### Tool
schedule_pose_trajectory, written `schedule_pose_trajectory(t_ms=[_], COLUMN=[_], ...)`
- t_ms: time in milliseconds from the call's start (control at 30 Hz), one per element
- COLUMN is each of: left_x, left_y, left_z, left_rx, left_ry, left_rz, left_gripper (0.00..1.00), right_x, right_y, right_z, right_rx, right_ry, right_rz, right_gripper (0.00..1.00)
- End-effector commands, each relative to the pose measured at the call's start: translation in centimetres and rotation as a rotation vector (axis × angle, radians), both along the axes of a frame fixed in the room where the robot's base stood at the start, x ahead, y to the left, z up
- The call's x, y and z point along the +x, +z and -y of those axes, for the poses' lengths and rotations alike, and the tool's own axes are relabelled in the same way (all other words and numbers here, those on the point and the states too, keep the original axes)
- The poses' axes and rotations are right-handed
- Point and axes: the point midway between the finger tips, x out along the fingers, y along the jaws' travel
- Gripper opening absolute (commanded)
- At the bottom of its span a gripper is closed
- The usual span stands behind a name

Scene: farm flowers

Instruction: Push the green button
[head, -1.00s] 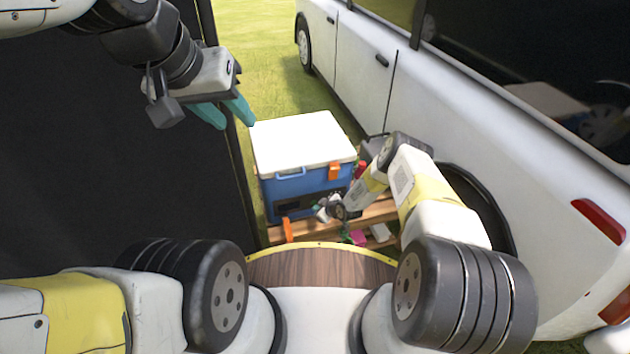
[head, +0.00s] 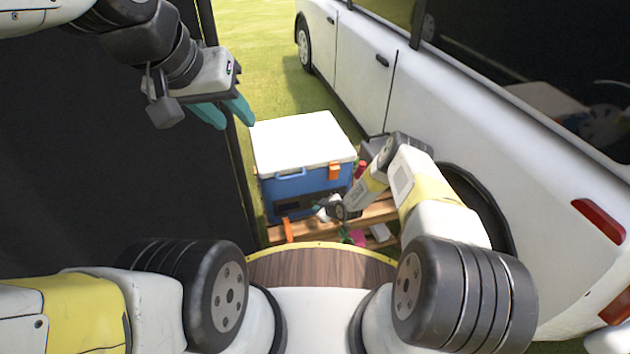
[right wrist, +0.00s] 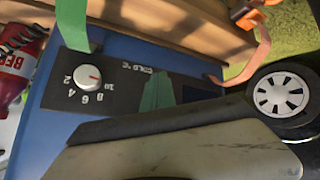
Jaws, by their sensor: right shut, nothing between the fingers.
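A blue cooler (head: 287,187) with a white lid stands on a wooden bench. In the right wrist view its dark front panel (right wrist: 118,97) shows a white dial (right wrist: 88,77) with numbers and the text COLD °C. I cannot make out a green button in either view; my fingers cover part of the panel. Contact cannot be told. In the head view the right gripper is mostly hidden by its arm. My left gripper (head: 225,112) is open and empty, above and left of the cooler.
A red bottle (right wrist: 18,65) lies beside the cooler. The wooden bench (head: 372,216) holds small items. A white van (head: 455,120) stands close on the right; a black panel (head: 90,150) is on the left.

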Motion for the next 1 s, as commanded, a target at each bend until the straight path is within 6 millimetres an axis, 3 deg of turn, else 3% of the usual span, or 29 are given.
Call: schedule_pose_trajectory(t_ms=[1000], left_x=[0.0], left_y=[0.0], left_z=[0.0], left_rx=[0.0], left_ry=[0.0], left_rz=[0.0], left_gripper=[0.36], right_x=[0.87], right_y=[0.03], right_z=[-0.29], right_rx=[0.0], right_ry=[0.0], right_rz=[0.0], right_gripper=[0.0])
